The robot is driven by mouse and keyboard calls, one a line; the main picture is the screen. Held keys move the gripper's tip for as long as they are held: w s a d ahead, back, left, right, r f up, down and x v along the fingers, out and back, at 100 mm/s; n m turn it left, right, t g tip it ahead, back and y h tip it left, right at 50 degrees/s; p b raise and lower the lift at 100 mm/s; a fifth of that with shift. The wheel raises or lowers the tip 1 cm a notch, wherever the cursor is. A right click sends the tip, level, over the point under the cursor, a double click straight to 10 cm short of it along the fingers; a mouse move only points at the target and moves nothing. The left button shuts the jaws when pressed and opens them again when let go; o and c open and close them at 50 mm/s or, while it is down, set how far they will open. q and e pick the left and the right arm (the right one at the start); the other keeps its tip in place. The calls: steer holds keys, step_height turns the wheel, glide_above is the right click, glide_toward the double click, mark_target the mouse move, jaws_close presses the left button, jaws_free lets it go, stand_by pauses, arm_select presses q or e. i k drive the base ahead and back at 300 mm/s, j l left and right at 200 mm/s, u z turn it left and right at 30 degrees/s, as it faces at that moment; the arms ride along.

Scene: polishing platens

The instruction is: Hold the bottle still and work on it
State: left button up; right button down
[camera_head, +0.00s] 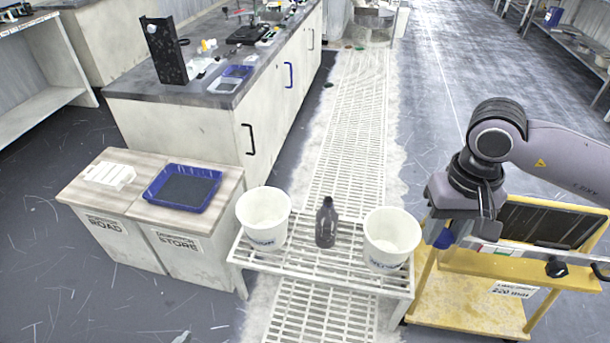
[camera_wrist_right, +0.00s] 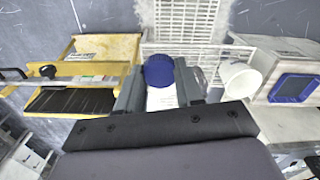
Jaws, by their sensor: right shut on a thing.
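A dark grey bottle (camera_head: 326,226) with a narrow neck stands upright on the white slatted rack (camera_head: 320,274), between two white buckets. No gripper touches it. My right gripper (camera_head: 456,236) is to the right of the rack, by the yellow cart. It is shut on a blue round thing (camera_head: 443,238), which also shows between the fingers in the right wrist view (camera_wrist_right: 159,70). A pale, printed surface shows just below it there; I cannot tell if it is part of the same thing. My left gripper is in neither view.
The left bucket (camera_head: 264,220) and right bucket (camera_head: 391,240) flank the bottle closely. A yellow cart (camera_head: 470,300) with a dark panel stands right of the rack. A blue tray (camera_head: 182,188) lies on the cabinet at left. The rack's front slats are clear.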

mark_target(327, 216)
steer(key=i+j+z, duration=0.1)
steer(key=i+j, duration=0.15)
steer(key=i+j+z, duration=0.1)
steer(key=i+j, duration=0.15)
steer(key=j, duration=0.2)
steer(key=i+j+z, duration=0.25)
steer(key=i+j, duration=0.25)
steer(key=j, duration=0.25)
